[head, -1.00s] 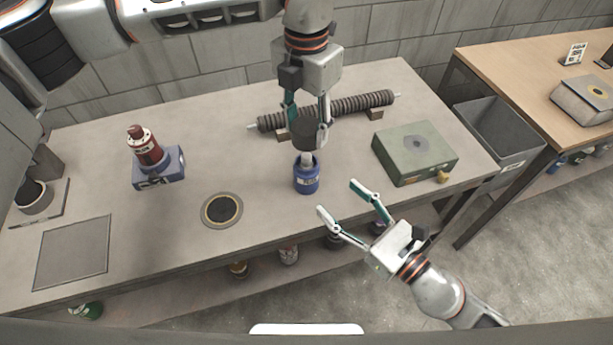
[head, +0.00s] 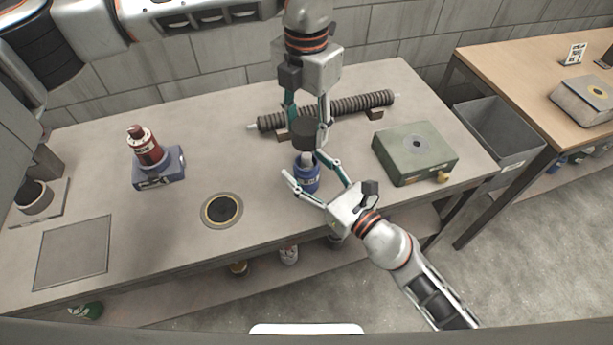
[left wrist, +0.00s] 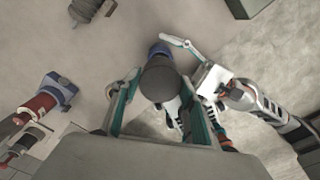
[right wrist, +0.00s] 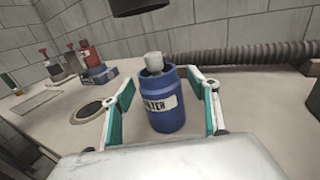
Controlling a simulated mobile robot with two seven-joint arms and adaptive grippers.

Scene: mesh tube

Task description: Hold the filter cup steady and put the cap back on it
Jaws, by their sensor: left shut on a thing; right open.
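The blue filter cup (head: 307,180) stands upright on the bench, with a pale cylindrical piece sticking out of its top. In the right wrist view the cup (right wrist: 165,108) shows a white label reading "FILTER". My right gripper (head: 318,171) is open, with one finger on either side of the cup; in its wrist view there is a gap on both sides. My left gripper (head: 307,132) is shut on the dark round cap (head: 304,146) and holds it above the cup. The cap (right wrist: 140,5) is apart from the cup's top in the right wrist view.
A ribbed mesh tube (head: 350,106) lies on supports behind the cup. A green box (head: 414,152) stands to the right, a dark round plate (head: 222,210) to the left. A red bottle on a blue block (head: 160,175) is farther left. The front left bench is mostly clear.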

